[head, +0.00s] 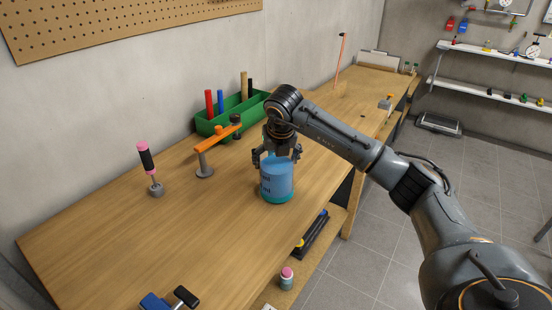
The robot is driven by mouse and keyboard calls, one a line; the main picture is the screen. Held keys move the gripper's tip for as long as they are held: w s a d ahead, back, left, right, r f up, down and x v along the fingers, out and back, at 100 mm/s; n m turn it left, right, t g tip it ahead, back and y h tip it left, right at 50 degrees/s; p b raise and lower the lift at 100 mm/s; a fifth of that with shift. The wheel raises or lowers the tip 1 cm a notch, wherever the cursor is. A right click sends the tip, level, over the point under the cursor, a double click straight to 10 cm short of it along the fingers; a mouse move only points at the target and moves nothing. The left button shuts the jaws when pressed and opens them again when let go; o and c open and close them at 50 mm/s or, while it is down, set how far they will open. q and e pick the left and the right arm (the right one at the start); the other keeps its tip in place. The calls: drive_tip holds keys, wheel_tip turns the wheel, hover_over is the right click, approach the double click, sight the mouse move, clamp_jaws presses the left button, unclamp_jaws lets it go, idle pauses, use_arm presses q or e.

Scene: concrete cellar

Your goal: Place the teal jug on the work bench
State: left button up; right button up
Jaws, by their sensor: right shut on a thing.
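The teal jug (277,182) is a blue-teal cylinder with a darker teal base, upright near the front edge of the work bench (200,230). Its bottom appears to be at the bench top; I cannot tell whether it touches. My right gripper (277,158) comes down over the jug's top from above and is shut on it. The gripper hides part of the jug's rim. My left gripper is not in view.
An orange-armed clamp (215,139) and a green bin (232,115) with tools stand behind the jug. A pink-and-black handled tool (148,165) stands to the left. A blue clamp (155,301) lies at the near edge.

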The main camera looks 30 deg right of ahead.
drive_tip(key=shift+f, duration=0.15)
drive_tip(key=o, duration=1.7)
drive_tip(key=shift+f, duration=0.15)
drive_tip(key=shift+c, duration=0.2)
drive_tip(key=b+v, duration=0.1)
drive_tip(key=v, duration=1.1)
drive_tip(key=shift+s+b, duration=0.15)
drive_tip(key=shift+b, duration=0.2)
